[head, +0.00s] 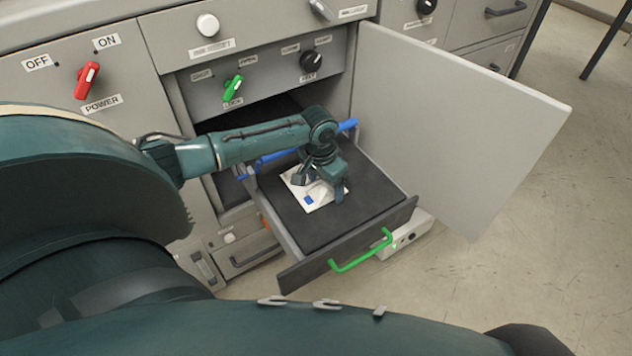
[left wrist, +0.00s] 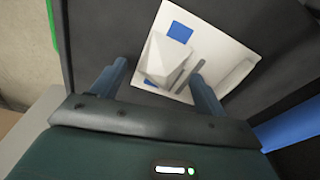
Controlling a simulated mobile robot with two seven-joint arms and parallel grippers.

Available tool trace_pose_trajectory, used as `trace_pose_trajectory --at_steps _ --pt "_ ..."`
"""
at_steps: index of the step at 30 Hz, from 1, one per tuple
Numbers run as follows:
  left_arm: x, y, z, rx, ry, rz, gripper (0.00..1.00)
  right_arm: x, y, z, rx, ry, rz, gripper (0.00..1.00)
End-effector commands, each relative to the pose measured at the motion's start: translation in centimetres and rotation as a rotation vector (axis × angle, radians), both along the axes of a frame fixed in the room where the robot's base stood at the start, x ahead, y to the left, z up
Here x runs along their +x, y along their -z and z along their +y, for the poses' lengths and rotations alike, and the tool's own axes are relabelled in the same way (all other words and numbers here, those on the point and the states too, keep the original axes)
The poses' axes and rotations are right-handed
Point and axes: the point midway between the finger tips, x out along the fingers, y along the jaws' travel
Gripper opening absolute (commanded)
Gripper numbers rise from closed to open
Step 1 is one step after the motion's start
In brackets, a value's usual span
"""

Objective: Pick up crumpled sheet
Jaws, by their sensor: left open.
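The crumpled sheet (head: 296,190) is white with a blue patch and lies on the dark floor of the pulled-out drawer (head: 375,205). In the left wrist view the sheet (left wrist: 232,48) has a raised white fold that shows between the two fingers. My left gripper (head: 320,189) points down over the sheet, its jaws open on either side of the fold. I cannot tell whether the fingertips touch the paper. The gripper hides part of the sheet in the head view. My right gripper is in neither view.
The drawer has a green handle (head: 362,252) at its front. An open grey door (head: 455,130) stands to its right.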

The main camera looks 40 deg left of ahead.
Motion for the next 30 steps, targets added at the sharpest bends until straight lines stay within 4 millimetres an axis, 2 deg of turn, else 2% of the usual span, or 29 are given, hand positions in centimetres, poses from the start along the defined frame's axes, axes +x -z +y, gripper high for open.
trace_pose_trajectory --at_steps 8,25,30 --pt "0.06 0.38 0.02 0.001 0.0 -0.001 0.74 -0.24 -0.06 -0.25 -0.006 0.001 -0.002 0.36" --pt "0.05 0.36 0.03 0.001 0.0 -0.001 0.28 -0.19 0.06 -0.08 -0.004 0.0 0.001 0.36" --pt "0.04 0.36 0.04 0.001 0.0 0.0 0.26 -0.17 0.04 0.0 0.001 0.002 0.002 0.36"
